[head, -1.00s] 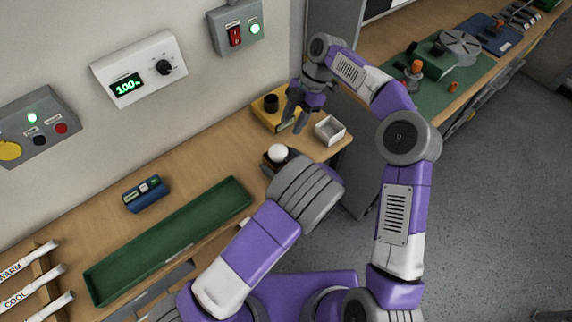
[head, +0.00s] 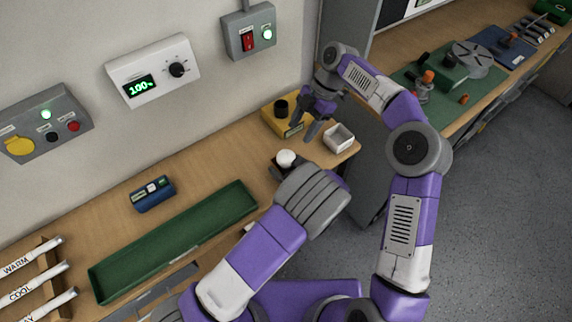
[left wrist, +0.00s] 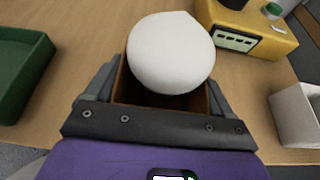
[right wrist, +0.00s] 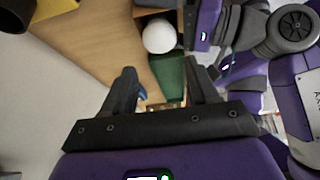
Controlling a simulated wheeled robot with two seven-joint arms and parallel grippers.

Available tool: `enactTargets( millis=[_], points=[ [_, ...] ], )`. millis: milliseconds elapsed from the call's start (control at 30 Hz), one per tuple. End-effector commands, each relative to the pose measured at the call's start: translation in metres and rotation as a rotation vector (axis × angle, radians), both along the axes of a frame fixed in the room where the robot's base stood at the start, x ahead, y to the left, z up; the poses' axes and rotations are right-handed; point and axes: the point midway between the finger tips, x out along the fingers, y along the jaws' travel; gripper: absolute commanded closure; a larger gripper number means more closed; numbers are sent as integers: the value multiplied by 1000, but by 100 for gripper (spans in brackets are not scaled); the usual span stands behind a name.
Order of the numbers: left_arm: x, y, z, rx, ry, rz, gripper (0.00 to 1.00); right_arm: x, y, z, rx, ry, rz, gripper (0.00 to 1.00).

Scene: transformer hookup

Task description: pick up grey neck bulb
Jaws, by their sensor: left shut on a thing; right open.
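A white round bulb (head: 286,158) sits upright in a small brown open box (left wrist: 118,90) near the right end of the wooden bench. The bulb also fills the top middle of the left wrist view (left wrist: 171,52); its neck is hidden in the box, so I cannot tell its colour. My left gripper (left wrist: 160,100) is shut on the brown box, a finger on either side. My right gripper (head: 305,129) is open and empty, up and right of the bulb. In the right wrist view the bulb (right wrist: 159,36) shows beyond and between its fingers.
A long green tray (head: 175,240) and a blue device (head: 152,194) lie left. Wall boxes line the back.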

Motion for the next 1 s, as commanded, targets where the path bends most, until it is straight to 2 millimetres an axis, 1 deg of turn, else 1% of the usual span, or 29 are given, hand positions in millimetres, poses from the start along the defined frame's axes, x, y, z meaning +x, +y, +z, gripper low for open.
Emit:
enactTargets(
  millis=[167, 300, 500, 600, 667, 733, 900, 1000],
  points=[
    [0, 0, 0, 0, 0, 0, 46, -2, -18, -18, 95, 123, -115, 33],
    [0, 0, 0, 0, 0, 0, 46, -3, -37, -33, 224, 265, -259, 33],
    [0, 0, 0, 0, 0, 0, 46, 2, -61, -44, 378, 408, -430, 33],
    [0, 0, 0, 0, 1, 0, 46, 3, -66, -46, 419, 443, -475, 33],
    [0, 0, 0, 0, 1, 0, 46, 2, -63, -48, 432, 455, -487, 33],
    [0, 0, 0, 0, 1, 0, 46, -1, -56, -53, 436, 461, -491, 33],
    [0, 0, 0, 0, 1, 0, 46, -9, -29, -67, 436, 460, -490, 33],
    [0, 0, 0, 0, 1, 0, 46, -13, -18, -73, 435, 458, -491, 33]
  ],
)
